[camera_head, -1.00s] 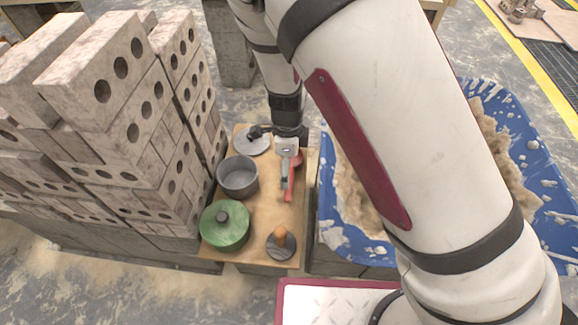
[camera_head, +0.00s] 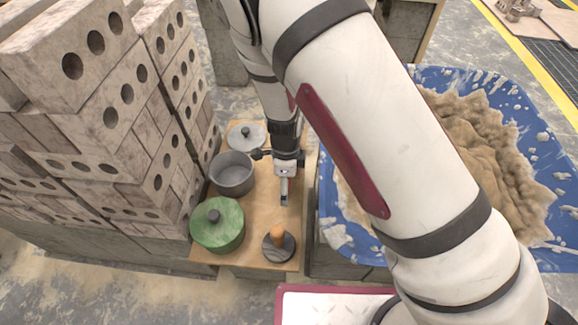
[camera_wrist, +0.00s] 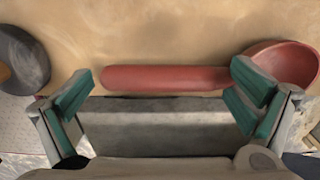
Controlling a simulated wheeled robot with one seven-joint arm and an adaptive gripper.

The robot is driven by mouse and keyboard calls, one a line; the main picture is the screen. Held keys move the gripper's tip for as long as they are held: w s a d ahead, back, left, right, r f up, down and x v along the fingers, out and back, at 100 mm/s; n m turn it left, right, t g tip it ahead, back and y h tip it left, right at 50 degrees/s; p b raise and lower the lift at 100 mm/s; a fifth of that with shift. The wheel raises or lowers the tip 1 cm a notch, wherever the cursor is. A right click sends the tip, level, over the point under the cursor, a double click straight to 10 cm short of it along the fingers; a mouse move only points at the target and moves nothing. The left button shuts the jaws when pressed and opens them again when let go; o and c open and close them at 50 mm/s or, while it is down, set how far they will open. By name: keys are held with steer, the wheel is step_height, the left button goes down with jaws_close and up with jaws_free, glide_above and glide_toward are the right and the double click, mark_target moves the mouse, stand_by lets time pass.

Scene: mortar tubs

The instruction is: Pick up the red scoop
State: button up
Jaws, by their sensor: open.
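The red scoop (camera_wrist: 165,78) lies on the wooden board (camera_wrist: 140,30) in the wrist view. Its handle runs across the middle and its round bowl is at the upper right. In the head view the scoop is hidden behind my gripper and arm. My gripper (camera_wrist: 162,98) is open, with its teal finger pads far apart and nothing held between them. The handle shows just beyond the space between the pads, and the right pad overlaps the neck near the bowl. I cannot tell whether they touch. In the head view my gripper (camera_head: 284,187) points down over the board (camera_head: 262,210).
On the board stand a grey pot (camera_head: 232,176), a green lidded pot (camera_head: 217,230), a grey lid (camera_head: 244,138) and a dark disc with an orange knob (camera_head: 279,250). Stacked bricks (camera_head: 110,110) rise at left. A blue tub (camera_head: 335,225) of sandy mortar stands at right.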

steer(key=c, duration=1.8)
